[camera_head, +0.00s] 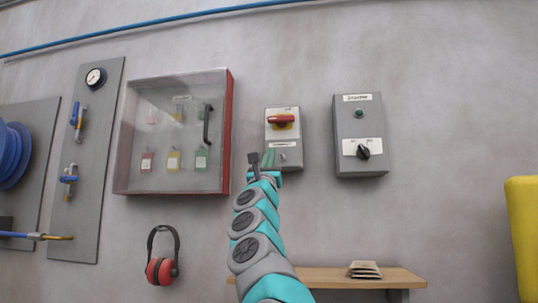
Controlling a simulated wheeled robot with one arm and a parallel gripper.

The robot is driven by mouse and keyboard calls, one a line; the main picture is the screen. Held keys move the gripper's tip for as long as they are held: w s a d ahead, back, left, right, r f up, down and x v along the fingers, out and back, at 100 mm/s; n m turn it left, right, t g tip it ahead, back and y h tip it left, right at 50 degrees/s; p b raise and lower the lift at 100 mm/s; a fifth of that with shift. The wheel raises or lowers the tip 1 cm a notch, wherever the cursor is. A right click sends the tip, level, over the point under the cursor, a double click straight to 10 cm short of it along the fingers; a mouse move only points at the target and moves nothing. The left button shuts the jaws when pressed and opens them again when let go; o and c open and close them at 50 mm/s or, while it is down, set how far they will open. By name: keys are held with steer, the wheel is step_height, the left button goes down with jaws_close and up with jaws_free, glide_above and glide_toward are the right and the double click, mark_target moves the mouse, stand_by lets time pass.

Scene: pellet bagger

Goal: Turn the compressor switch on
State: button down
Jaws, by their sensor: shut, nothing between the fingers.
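Two grey switch boxes hang on the wall; their labels are too blurred to read surely, so I cannot tell for certain which is the compressor's. The right box (375,108) has a green lamp or button (359,114) and a black rotary knob (363,153), its pointer tilted up-left. The left box (296,143) has a red handle (281,120) on a yellow disc, lying about level. My gripper (261,160) is shut and empty. In the picture it overlaps the lower left of the left box; I cannot tell its distance from the wall. It is left of the black knob.
A glass-fronted red cabinet (231,130) with padlocks and tags is left of my gripper. Ear defenders (163,262) hang below it. A wooden shelf (320,278) with papers (364,269) sits low. A yellow object (523,235) stands far right. Wall right of the boxes is clear.

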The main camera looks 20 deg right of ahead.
mark_target(274, 123)
steer(key=p+x, duration=0.7)
steer(key=shift+w+r, duration=0.1)
steer(key=shift+r, duration=0.2)
step_height(274, 123, up, 2)
steer(key=shift+w+r+p, duration=0.1)
steer(key=shift+p, duration=0.95)
steer(key=shift+r+p, duration=0.75)
steer(key=shift+a+m+g+h, duration=0.1)
steer(key=shift+m+g+h, duration=0.2)
steer(key=shift+h, duration=0.1)
